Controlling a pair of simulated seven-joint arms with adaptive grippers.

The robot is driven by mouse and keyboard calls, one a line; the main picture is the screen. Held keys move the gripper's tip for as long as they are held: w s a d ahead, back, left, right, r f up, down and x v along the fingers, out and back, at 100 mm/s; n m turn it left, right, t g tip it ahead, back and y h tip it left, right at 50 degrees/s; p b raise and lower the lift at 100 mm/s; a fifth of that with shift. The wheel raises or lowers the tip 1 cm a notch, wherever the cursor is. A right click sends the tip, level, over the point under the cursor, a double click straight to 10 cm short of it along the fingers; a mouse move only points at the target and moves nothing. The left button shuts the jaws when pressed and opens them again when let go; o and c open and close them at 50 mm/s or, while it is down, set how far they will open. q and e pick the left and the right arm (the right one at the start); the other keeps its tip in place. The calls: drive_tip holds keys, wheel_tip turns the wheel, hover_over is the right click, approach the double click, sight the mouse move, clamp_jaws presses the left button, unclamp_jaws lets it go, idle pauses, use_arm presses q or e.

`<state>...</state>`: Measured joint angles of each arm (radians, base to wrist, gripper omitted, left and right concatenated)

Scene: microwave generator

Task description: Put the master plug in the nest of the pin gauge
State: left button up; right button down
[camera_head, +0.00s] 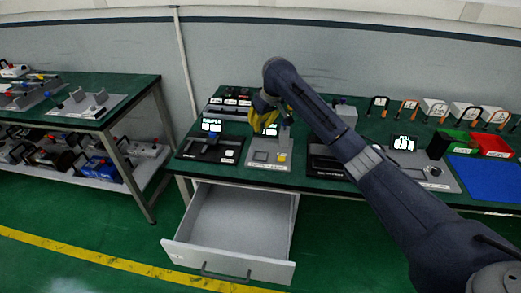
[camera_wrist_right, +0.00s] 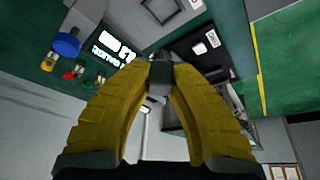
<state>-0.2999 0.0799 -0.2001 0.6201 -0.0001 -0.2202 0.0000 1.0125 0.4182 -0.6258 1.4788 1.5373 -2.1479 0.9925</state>
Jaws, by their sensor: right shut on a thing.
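My right gripper (camera_head: 263,108) is above the back of the green workbench, over the grey station with a yellow button (camera_head: 282,157). Its yellow fingers also show in the right wrist view (camera_wrist_right: 160,72), closed on a small dark and grey piece (camera_wrist_right: 159,87). This piece may be the master plug, but it is mostly hidden between the fingertips. A grey station with a lit display (camera_head: 404,144) and a round part on top stands further right. I cannot tell which station is the pin gauge, and its nest is not clear. My left gripper is not in view.
A black station (camera_head: 212,149) stands at the bench's left end. An open, empty drawer (camera_head: 235,215) sticks out below. A green bin (camera_head: 454,143), a red bin (camera_head: 491,143) and a blue mat (camera_head: 492,178) are at the right.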

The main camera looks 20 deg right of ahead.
drive_tip(key=shift+f, duration=6)
drive_tip(key=c, duration=1.3)
unclamp_jaws()
drive_tip(key=shift+f, duration=0.15)
drive_tip(key=v, duration=1.2)
drive_tip(key=shift+w+d, duration=0.1)
